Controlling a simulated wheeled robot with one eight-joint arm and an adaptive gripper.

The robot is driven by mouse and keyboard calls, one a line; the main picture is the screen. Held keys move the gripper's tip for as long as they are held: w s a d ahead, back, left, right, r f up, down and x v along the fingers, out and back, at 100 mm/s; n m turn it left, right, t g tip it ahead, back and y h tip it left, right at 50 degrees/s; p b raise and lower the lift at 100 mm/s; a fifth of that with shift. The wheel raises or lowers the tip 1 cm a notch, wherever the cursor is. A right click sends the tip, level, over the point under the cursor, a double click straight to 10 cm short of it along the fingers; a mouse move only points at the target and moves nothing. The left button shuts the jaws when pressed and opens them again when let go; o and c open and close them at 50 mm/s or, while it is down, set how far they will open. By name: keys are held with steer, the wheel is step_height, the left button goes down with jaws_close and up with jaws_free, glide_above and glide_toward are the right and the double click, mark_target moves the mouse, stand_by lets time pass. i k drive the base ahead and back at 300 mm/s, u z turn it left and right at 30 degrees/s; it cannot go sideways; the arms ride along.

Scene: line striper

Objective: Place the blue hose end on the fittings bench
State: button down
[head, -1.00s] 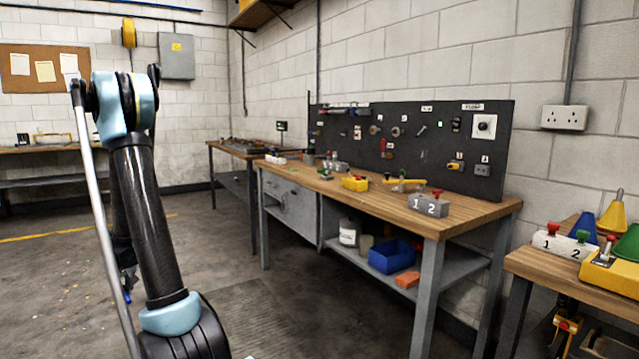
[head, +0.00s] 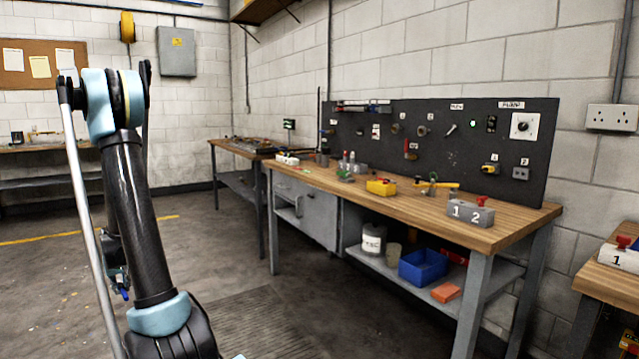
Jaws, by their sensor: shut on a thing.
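My gripper (head: 117,279) hangs low at the left, mostly hidden behind my own arm. It is shut on a small blue piece (head: 124,294), which looks like the blue hose end; only a little of it shows. It is held in the air over the floor, apart from any bench. A long wooden bench (head: 405,208) with a dark tool board behind it stands to the right of my gripper. No readable label tells me whether this is the fittings bench.
The long bench carries a grey block (head: 471,212) marked 1 and 2, a yellow block (head: 381,187) and several small fittings. A blue bin (head: 423,267) sits on its lower shelf. Another bench (head: 612,281) stands at the right edge. The floor (head: 235,270) before the long bench is clear.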

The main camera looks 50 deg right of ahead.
mark_target(341, 182)
steer(key=z, duration=0.05)
steer(key=i, duration=0.95)
